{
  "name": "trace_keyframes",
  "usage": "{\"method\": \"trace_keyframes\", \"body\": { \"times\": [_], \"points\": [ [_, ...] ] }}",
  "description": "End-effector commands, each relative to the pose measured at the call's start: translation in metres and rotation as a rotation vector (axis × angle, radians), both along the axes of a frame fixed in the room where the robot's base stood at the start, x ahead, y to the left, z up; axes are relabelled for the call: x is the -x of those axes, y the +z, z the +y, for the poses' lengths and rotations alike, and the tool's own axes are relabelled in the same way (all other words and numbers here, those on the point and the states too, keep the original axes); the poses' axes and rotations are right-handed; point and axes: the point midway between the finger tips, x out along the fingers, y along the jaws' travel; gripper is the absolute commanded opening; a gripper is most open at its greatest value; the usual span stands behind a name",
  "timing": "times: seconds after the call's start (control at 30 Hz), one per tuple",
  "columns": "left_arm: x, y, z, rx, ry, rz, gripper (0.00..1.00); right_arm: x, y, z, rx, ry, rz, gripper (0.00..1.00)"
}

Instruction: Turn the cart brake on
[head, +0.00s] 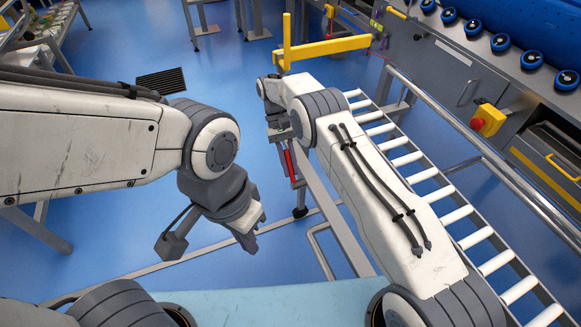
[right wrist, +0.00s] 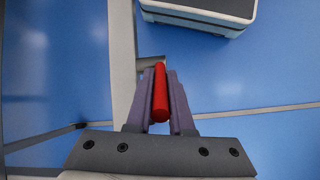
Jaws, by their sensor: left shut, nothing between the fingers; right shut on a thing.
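A red handle (head: 289,163) shows below my right wrist in the head view, beside a grey metal frame. In the right wrist view, the red handle (right wrist: 160,92) lies lengthwise between the two fingers of my right gripper (right wrist: 160,76), which is shut on it. A grey bracket (right wrist: 150,62) shows just beyond the handle's far end. My left gripper (head: 250,236) is shut and empty, hanging over the blue floor to the left of the handle. My right arm hides part of the frame around the handle.
A roller conveyor (head: 458,214) with a metal rail runs along the right. A yellow bar (head: 330,48) stands behind my right wrist. A yellow box with a red button (head: 478,123) is on the machine at right. Open blue floor (head: 110,235) lies at left.

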Motion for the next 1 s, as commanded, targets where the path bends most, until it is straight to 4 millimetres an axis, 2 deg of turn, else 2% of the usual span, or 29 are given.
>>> {"method": "trace_keyframes", "body": {
  "times": [0.23, 0.27, 0.3, 0.33, 0.67, 0.77, 0.93, 1.0],
  "points": [
    [0.0, 0.001, 0.0, 0.0, 0.0, 0.0, 0.0, -0.005, 0.004, 0.002, -0.008, 0.001, -0.022, 0.0],
    [0.0, 0.001, 0.0, 0.0, 0.0, 0.0, 0.0, -0.005, 0.004, 0.002, -0.008, 0.001, -0.022, 0.31],
    [0.0, 0.001, 0.0, 0.0, 0.0, 0.0, 0.0, -0.005, 0.004, 0.002, -0.007, 0.001, -0.021, 0.46],
    [0.0, 0.001, 0.0, 0.0, 0.0, 0.0, 0.0, -0.004, 0.003, 0.002, -0.007, 0.001, -0.02, 0.5],
    [0.0, 0.001, 0.0, 0.0, 0.0, 0.0, 0.0, -0.003, 0.003, 0.001, -0.003, 0.0, -0.011, 0.5],
    [0.0, 0.002, 0.0, 0.0, 0.0, 0.0, 0.0, -0.004, 0.011, 0.001, -0.004, 0.0, -0.013, 0.5],
    [0.0, 0.007, 0.0, 0.0, 0.0, 0.0, 0.0, -0.008, 0.044, 0.003, -0.005, 0.0, -0.017, 0.5],
    [0.0, 0.009, 0.0, 0.0, 0.0, 0.0, 0.0, -0.004, 0.05, -0.002, -0.004, -0.001, -0.012, 0.5]
  ]
}}
